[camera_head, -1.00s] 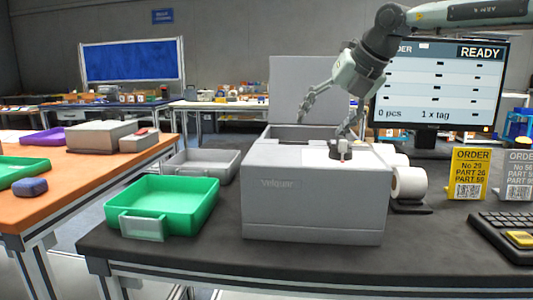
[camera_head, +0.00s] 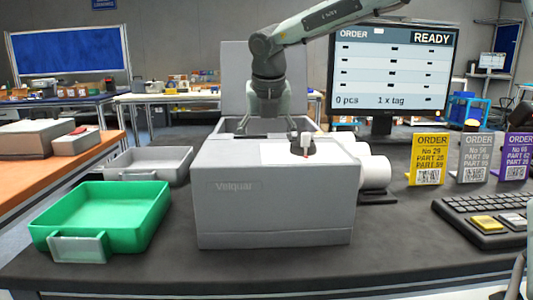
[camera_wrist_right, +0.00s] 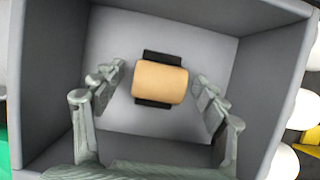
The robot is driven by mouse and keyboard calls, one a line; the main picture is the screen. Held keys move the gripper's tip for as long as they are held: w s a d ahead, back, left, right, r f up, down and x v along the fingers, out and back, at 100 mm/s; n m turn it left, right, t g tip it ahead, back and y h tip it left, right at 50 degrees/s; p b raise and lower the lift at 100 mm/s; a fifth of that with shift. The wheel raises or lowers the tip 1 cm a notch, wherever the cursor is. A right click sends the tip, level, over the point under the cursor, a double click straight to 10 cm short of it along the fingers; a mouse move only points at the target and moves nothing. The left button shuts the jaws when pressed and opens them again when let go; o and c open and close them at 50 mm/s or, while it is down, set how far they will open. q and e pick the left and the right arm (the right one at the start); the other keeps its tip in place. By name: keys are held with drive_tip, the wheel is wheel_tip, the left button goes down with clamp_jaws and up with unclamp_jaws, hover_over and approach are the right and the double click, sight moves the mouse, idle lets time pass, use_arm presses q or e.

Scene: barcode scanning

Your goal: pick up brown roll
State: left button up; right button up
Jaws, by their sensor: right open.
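The brown roll (camera_wrist_right: 160,82) shows in the right wrist view, lying on a dark holder (camera_wrist_right: 162,56) on the floor of the grey box. The box, marked Velquar (camera_head: 275,205), stands on the dark table in the head view with its lid raised; its front hides the roll there. My right gripper (camera_head: 264,128) points down into the box opening. In the right wrist view its open fingers (camera_wrist_right: 159,74) are on either side of the roll, with a gap on each side. My left gripper is not in view.
Box walls (camera_wrist_right: 55,70) surround the fingers. A green tray (camera_head: 140,208) and a grey tray (camera_head: 145,163) are at left. Order cards (camera_head: 428,160), a keyboard (camera_head: 480,215) and a monitor (camera_head: 393,70) are at right.

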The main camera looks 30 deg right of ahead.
drive_tip(key=shift+c, duration=0.6)
drive_tip(key=c, duration=0.9)
drive_tip(key=shift+r, duration=0.1)
wheel_tip(320, 180, up, 8)
drive_tip(key=shift+r, duration=0.85)
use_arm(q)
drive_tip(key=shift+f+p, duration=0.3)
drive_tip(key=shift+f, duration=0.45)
use_arm(e)
drive_tip(key=shift+r, duration=0.1)
